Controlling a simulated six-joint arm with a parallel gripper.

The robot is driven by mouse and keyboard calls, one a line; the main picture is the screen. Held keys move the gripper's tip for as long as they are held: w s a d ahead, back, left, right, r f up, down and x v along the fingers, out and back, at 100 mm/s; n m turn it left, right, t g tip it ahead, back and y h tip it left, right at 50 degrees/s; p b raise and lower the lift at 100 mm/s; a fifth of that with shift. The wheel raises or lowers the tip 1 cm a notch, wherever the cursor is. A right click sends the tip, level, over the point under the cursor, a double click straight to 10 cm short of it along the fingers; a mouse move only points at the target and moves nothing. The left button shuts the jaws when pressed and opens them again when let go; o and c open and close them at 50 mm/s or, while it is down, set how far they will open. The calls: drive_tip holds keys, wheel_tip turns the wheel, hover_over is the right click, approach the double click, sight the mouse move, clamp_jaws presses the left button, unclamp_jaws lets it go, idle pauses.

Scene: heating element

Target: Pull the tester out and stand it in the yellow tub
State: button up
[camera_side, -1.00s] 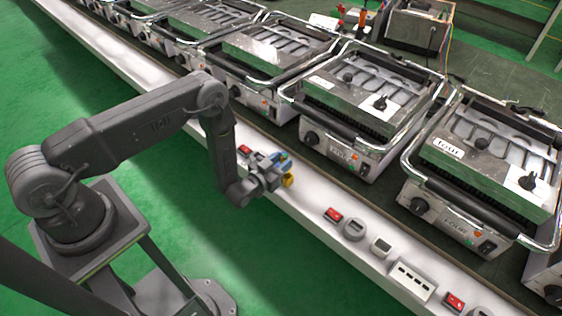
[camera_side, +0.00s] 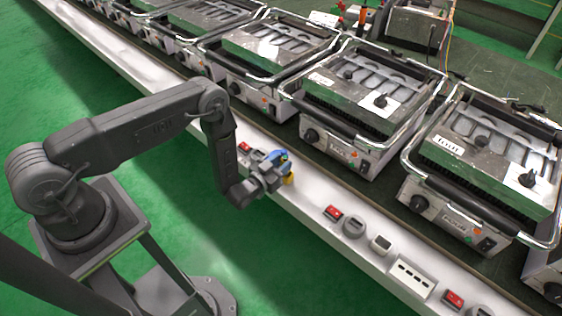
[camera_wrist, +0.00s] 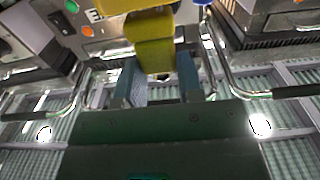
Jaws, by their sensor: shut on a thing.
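My gripper (camera_side: 277,176) is low over the white rail in the side view. In the wrist view its two blue fingers (camera_wrist: 159,79) are closed on the sides of a yellow piece (camera_wrist: 153,42), which I take to be the tester. The piece runs up past the top edge of that view, so its far end is hidden. In the side view a small yellow part (camera_side: 290,179) shows at the fingertips, with blue and green bits above it. I cannot tell whether it touches the rail. I cannot make out a separate yellow tub.
Contact grills (camera_side: 370,95) with chrome handles stand in a row behind the white rail (camera_side: 315,207). A red switch (camera_side: 333,212), round knobs and a white socket strip (camera_side: 411,277) lie along the rail to the right.

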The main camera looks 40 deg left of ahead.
drive_tip(key=shift+f, duration=1.4)
drive_tip(key=o, duration=1.1)
drive_tip(key=shift+s, duration=0.1)
drive_tip(key=s, duration=1.2)
drive_tip(key=shift+w, duration=0.1)
